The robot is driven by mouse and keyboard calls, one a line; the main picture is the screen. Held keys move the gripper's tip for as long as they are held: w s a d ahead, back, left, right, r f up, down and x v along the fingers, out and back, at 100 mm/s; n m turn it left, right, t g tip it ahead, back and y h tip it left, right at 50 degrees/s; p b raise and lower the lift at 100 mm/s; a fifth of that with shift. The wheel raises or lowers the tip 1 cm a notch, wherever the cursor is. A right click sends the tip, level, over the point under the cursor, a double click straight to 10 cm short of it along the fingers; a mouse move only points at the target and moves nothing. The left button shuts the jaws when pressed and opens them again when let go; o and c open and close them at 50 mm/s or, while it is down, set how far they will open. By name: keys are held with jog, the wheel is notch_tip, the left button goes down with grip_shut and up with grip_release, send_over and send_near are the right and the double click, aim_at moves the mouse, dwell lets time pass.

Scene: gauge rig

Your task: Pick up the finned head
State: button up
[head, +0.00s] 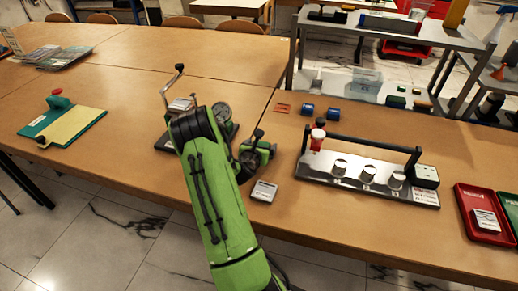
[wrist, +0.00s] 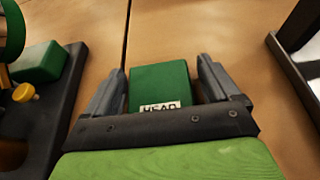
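The finned head (wrist: 160,86) is a dark green block with a white label reading "HEAD" in the wrist view. Its fins cannot be made out from here. My gripper (wrist: 160,80) is open, with one grey finger on each side of the block and a narrow gap showing on both sides. I cannot tell how far down the fingers reach. In the head view my gripper (head: 258,148) is low over the table, between the gauge rig and the rack with the black bar; my green arm hides part of this area, and I cannot pick out the block there.
The gauge rig's dark base (wrist: 75,85) lies close left of my gripper, with a yellow knob (wrist: 24,92). A red tray (head: 464,208) is far right.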

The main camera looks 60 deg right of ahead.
jog(key=shift+w, duration=0.1)
jog(key=c, duration=1)
notch_tip(320, 180, up, 10)
jog(key=p, duration=0.5)
jog(key=shift+r, duration=0.1)
